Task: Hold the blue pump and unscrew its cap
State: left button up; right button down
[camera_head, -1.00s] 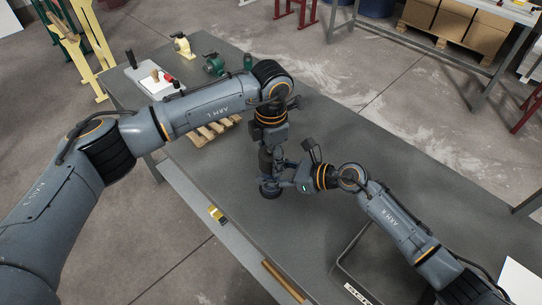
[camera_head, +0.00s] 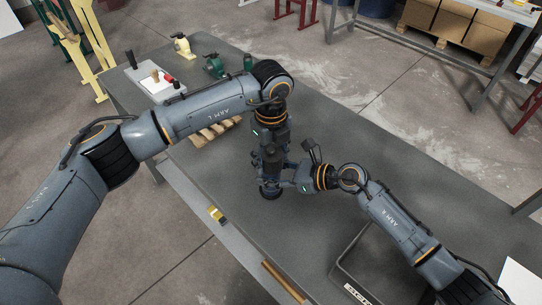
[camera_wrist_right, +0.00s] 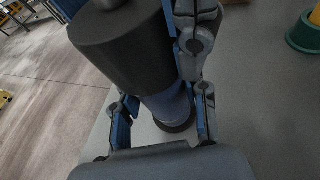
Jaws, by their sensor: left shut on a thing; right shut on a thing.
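The blue pump (camera_head: 270,192) stands on the grey table, its dark round base low between my grippers. In the right wrist view its blue body (camera_wrist_right: 167,106) shows between my right fingers. My right gripper (camera_head: 284,184) reaches in from the right and is shut on the pump's body. My left gripper (camera_head: 270,170) points straight down above it and is shut on the top of the pump. A wide dark cylinder (camera_wrist_right: 118,40) covers the pump's upper part in the right wrist view.
A small wooden pallet (camera_head: 215,128) lies behind my left arm.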

aim_at(271, 152)
pick_arm(q)
jog(key=shift+r, duration=0.15)
pick_arm(e)
jog(key=shift+f, duration=0.1)
dwell(0.4)
pick_arm(q)
jog(key=shift+r, duration=0.95)
jog(key=shift+r, duration=2)
pick_arm(e)
jog(key=c, duration=0.6)
grip_release()
jog(key=shift+c, duration=0.2)
jog(key=shift+d, duration=0.1)
